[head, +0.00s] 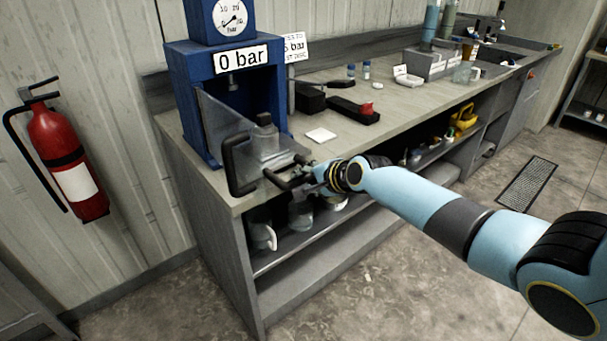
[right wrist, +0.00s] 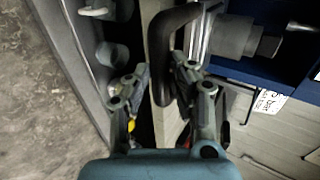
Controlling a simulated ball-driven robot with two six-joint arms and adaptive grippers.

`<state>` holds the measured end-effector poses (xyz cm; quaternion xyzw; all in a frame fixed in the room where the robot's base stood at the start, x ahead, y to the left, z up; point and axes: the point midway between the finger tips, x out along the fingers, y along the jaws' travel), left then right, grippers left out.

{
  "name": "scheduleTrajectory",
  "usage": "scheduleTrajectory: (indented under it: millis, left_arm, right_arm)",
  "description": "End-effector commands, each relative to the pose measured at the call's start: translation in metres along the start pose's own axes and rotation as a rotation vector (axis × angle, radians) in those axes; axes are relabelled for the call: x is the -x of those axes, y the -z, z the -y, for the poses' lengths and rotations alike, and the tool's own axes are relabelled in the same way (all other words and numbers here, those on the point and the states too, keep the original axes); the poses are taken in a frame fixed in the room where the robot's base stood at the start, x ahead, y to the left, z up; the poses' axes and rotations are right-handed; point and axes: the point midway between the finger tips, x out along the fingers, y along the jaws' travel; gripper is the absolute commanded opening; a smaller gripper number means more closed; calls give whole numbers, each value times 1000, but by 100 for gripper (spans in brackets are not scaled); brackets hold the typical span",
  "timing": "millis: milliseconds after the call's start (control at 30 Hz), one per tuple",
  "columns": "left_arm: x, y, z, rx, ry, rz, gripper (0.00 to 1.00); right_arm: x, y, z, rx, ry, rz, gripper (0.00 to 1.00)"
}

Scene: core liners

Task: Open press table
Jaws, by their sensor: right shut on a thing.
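The blue press (head: 182,95) stands at the left end of the workbench, with a gauge and a "0 bar" sign. Its grey press table (head: 284,160) shows at the front, with a grey metal block on it. A black bar handle (head: 275,180) projects from the table's front; it also shows in the right wrist view (right wrist: 163,65). My right gripper (head: 299,180) is shut on this handle, its fingers on either side of it in the right wrist view (right wrist: 160,82). The exact finger contact is partly hidden. My left gripper is not in view.
A white square (head: 321,135) and a black box (head: 353,112) lie on the bench (head: 390,105). Vessels stand on the shelf below. A fire extinguisher (head: 66,150) hangs left.

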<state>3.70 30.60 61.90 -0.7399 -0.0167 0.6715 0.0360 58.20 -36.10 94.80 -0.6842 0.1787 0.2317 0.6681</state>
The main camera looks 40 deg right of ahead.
Motion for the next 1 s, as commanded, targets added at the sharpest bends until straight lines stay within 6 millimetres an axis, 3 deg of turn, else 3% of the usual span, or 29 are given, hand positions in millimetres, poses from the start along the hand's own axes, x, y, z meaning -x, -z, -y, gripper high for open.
scheduleTrajectory:
  millis: [133, 533, 567, 700, 1000]
  left_arm:
    - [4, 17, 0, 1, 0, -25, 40]
    - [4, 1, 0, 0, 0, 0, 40]
    - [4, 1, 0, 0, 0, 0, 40]
    - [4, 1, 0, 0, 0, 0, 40]
    - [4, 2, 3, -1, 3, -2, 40]
  right_arm:
    - [4, 0, -3, -1, -3, 1, 0]
    - [4, 0, -5, -1, -3, 1, 0]
    - [4, 0, -5, -1, -3, 1, 23]
    - [4, 0, -4, 0, -2, 0, 41]
    - [5, 0, -3, 0, 0, 0, 44]
